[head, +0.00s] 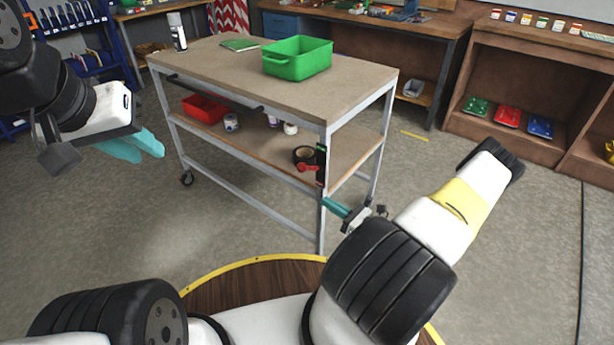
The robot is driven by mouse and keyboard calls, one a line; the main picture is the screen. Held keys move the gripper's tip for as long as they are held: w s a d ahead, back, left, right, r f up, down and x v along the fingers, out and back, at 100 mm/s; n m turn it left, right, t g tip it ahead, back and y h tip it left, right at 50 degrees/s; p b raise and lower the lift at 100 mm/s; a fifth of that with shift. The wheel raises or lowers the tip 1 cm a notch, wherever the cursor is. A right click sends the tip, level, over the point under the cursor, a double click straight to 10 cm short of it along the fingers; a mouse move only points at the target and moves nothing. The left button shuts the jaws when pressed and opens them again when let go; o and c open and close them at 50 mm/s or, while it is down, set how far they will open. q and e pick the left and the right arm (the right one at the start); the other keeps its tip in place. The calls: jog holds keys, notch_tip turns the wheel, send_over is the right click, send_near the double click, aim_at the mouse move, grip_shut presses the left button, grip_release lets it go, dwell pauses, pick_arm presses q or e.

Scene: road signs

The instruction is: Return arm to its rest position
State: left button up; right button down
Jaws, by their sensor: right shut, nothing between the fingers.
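My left gripper (142,152) hangs at the left of the head view, in front of the cart's left end. Its teal fingers lie close together, and I cannot tell whether they are fully shut; nothing shows held in them. My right gripper (328,204) is low in the middle, in front of the near corner leg of the grey cart in the picture. Its teal fingers are shut and empty. My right arm is bent, with its elbow out to the right. Whether the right gripper touches the cart leg is unclear.
The cart (215,65) carries a green bin (297,62) on top. Its lower shelf holds a red bin (205,107) and a black tape roll (305,155). A red-handled item (307,167) is at the near corner leg.

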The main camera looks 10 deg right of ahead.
jog(key=shift+s+d, duration=0.3)
jog(key=shift+s, duration=0.1)
jog(key=s+a+r+n+g, duration=0.2)
jog(key=a+r+n+g, duration=0.3)
jog(key=r, duration=0.3)
jog(key=s+a+r+n+g, duration=0.1)
jog(key=a+r+n+g, duration=0.1)
jog(key=r+n+g, duration=0.4)
jog(key=s+a+r+n+g, duration=0.2)
jog(key=a+r+n+g, duration=0.15)
jog(key=r+n, duration=0.5)
jog(key=s+r+n+t+h, duration=0.3)
jog(key=s+r, duration=0.4)
jog(key=r, duration=0.3)
jog(key=s+r+n+t+h, duration=0.3)
jog(key=s+r+n+h, duration=0.3)
jog(key=r, duration=0.4)
jog(key=shift+s+a+r+n, duration=0.3)
jog(key=shift+s+n, duration=0.35)
jog(key=shift+n, duration=0.6)
